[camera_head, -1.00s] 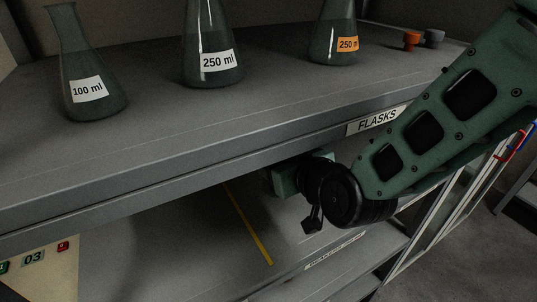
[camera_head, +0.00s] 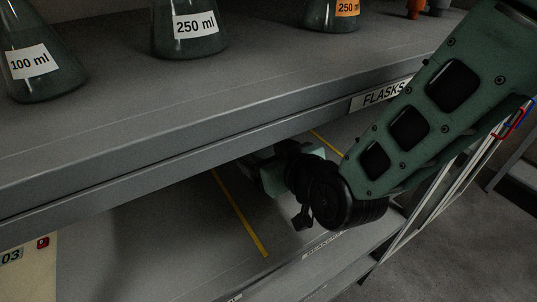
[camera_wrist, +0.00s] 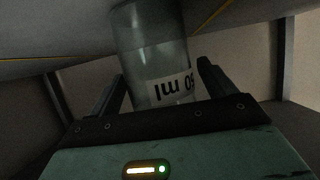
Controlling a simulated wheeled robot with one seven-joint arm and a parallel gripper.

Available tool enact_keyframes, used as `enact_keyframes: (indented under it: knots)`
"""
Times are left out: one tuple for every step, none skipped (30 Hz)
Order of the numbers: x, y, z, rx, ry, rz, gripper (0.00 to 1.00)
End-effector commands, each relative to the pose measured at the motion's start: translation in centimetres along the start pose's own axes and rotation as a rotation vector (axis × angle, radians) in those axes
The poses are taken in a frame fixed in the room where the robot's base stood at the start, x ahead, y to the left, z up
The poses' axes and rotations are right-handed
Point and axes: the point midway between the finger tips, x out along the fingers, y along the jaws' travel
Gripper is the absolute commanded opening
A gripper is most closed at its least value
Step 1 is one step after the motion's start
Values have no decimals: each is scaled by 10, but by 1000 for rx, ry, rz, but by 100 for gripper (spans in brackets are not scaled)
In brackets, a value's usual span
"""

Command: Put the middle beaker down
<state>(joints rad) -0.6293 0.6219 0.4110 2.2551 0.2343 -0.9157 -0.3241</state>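The beaker (camera_wrist: 152,50) is a clear glass cylinder with a white label, upside down in the wrist view; the label is only partly readable, ending in "0 ml". My gripper (camera_wrist: 163,80) has one dark finger on each side of the beaker, close against its walls, and looks shut on it. The end of the beaker away from my gripper points toward the surface with a yellow line; I cannot tell whether it touches. In the head view my gripper (camera_head: 258,172) is under the upper shelf, whose edge hides the fingers and the beaker.
The upper shelf (camera_head: 180,105) carries several flasks, such as a 100 ml flask (camera_head: 35,70) and a 250 ml flask (camera_head: 188,35). Its front edge is just above my wrist. The lower shelf (camera_head: 165,240) has yellow lines (camera_head: 240,215) and bare room left of my gripper.

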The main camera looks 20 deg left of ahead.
Motion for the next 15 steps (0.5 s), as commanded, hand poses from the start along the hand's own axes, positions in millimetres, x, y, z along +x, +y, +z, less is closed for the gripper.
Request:
enact_keyframes:
  knots:
    - [0,0,0,0,0,0,83]
    - [0,0,0,0,0,0,83]
    - [0,0,0,0,0,0,83]
    - [0,0,0,0,0,0,83]
    - [0,0,0,0,0,0,83]
    - [0,0,-1,0,0,0,83]
    - [-1,0,-2,0,0,0,83]
    - [-2,0,-4,0,0,0,83]
    - [-4,0,-3,-1,1,0,83]
    - [-7,0,-3,-1,2,0,83]
    - [-11,0,-2,-1,2,0,83]
    - [-18,0,-2,-1,2,0,83]
    - [-23,0,-2,-1,2,0,83]
    - [-29,0,-2,-1,2,0,83]
    - [-37,0,-2,-2,2,-1,83]
